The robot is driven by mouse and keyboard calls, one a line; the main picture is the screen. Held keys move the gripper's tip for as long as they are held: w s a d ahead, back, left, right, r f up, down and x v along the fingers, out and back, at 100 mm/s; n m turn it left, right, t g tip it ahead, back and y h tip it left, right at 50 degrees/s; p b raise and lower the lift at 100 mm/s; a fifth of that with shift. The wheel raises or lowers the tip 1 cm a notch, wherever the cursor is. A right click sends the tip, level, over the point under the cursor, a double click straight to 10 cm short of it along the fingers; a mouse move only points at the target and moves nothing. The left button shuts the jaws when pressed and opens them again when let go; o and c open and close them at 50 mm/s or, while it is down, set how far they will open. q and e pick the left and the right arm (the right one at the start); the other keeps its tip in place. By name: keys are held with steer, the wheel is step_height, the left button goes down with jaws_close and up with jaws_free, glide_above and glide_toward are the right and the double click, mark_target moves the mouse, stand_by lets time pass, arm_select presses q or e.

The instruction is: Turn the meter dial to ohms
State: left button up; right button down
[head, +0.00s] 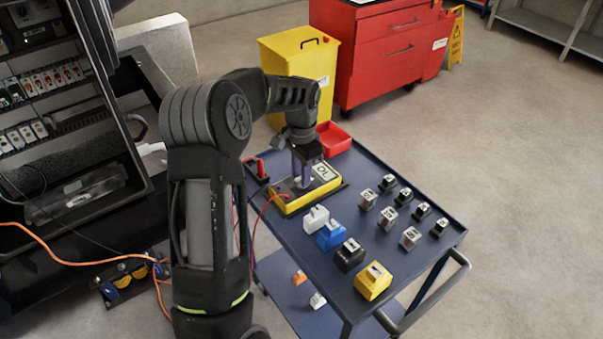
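The yellow meter (299,204) lies on the blue cart top, with a pale display (325,172) and marks on it that look like "OL". Red and black leads run from its near left side. My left gripper (303,181) points down over the meter's face, left of the display, with its fingertips at the dial area. The fingers and hand hide most of the dial, so its pointer setting cannot be read. Whether the fingers are closed on the dial is too small to tell. My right gripper is not in view.
On the cart (290,238) stand white, blue, black and yellow blocks (372,281) and several small grey and black labelled blocks (389,218). A red tray (334,138) sits behind the meter. A yellow bin (298,55) and red cabinet (385,50) stand beyond. An open electrical panel (45,110) is at left.

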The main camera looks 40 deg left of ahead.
arm_select(q)
steer(key=shift+o, duration=0.8)
steer(key=shift+r, duration=0.1)
step_height(320, 180, up, 8)
steer(key=shift+f+b, duration=0.2)
steer(key=shift+b, duration=0.2)
